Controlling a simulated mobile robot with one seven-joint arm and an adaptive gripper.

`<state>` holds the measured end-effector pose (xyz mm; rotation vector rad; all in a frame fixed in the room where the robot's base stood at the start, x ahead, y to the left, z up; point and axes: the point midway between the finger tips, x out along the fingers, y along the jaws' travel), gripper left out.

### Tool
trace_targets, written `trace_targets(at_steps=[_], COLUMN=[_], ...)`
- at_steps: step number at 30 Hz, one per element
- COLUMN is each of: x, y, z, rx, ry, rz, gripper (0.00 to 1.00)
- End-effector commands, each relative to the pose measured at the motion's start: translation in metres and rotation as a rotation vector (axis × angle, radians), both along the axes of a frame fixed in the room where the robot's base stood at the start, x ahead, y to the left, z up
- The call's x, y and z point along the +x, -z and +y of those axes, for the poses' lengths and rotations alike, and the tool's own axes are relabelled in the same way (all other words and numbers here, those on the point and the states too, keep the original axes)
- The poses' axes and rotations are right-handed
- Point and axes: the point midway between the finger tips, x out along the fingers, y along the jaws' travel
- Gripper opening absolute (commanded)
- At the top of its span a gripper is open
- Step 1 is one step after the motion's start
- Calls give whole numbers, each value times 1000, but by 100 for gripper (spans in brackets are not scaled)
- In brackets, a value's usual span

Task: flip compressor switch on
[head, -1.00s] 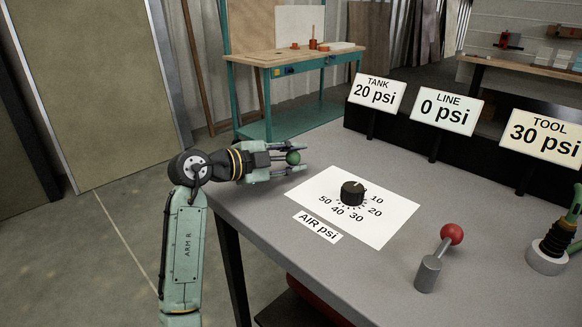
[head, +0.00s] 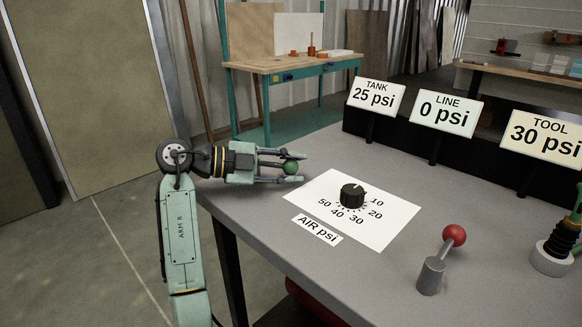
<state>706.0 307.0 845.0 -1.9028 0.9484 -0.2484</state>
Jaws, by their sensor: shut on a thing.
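My gripper (head: 290,168) reaches over the left edge of the grey bench. Its fingers are shut on a green ball (head: 290,167). What the ball is fixed to is hidden, so I cannot tell from this view whether it is the knob of the compressor switch. The TANK sign (head: 375,95) reads 25 psi. The LINE sign (head: 446,112) reads 0 psi and the TOOL sign (head: 548,138) reads 30 psi.
A black dial (head: 353,195) sits on a white sheet marked AIR psi, right of my gripper. A red-knobbed lever (head: 440,260) stands nearer the front. A black and green tool (head: 561,240) stands at the right edge. The grey bench (head: 385,285) is bare between them.

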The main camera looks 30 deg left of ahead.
Motion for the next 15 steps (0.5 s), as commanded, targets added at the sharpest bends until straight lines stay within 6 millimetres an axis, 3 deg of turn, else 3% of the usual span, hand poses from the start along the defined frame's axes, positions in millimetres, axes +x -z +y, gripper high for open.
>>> trace_targets(at_steps=[4,5,6,9,15], x=[-1,-1,-1,-1,0], y=[1,1,1,1,1], z=[0,0,0,0,0], rx=[-1,-1,-1,-1,0], ry=[1,1,1,0,0], rz=[2,2,2,2,1], gripper=[0,29,32,38,38])
